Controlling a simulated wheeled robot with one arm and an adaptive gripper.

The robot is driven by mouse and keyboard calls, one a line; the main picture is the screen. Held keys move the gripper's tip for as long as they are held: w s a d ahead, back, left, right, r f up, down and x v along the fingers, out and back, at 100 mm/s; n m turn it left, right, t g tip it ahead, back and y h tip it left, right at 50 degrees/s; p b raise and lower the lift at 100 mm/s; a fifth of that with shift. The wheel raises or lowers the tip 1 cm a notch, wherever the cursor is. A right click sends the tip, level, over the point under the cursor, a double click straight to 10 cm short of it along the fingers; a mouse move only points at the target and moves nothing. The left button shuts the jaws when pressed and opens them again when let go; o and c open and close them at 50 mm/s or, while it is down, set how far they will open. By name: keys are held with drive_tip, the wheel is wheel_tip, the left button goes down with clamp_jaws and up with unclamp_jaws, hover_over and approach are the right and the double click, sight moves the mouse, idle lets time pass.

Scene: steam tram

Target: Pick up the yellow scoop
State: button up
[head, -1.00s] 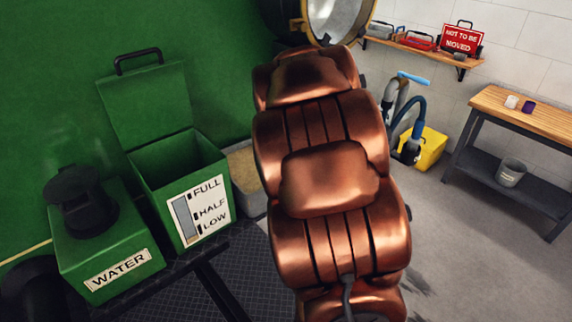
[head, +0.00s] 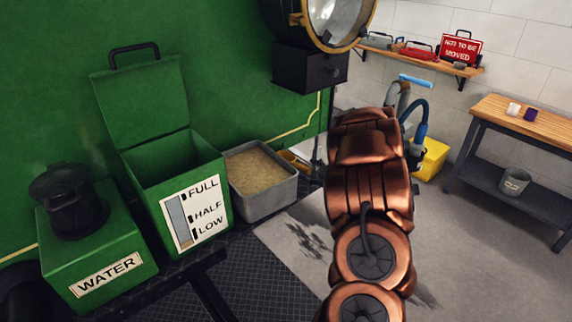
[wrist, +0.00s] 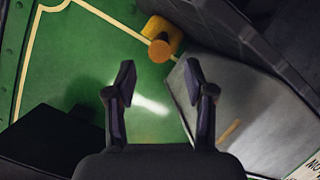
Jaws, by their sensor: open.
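A yellow piece (head: 292,158), which looks like the scoop, shows in the head view just beyond the sand-filled metal bin, low against the green side. Most of it is hidden by the bin. In the wrist view a yellow-orange thing with a round end (wrist: 161,49) lies at the top centre, probably the same scoop. My gripper (wrist: 158,85) is open, its two dark fingers apart with nothing between them. The yellow thing is beyond the fingertips, not touching them.
The grey metal bin (head: 270,199) holds sand. Left of it stand an open green box (head: 150,205) with a level gauge and a green WATER box (head: 125,240). A dark lamp box (head: 310,72) juts from the green side.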

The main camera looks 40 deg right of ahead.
sight(304, 168)
drive_tip(key=shift+p+x, duration=1)
drive_tip(key=shift+x, duration=2.35)
clamp_jaws()
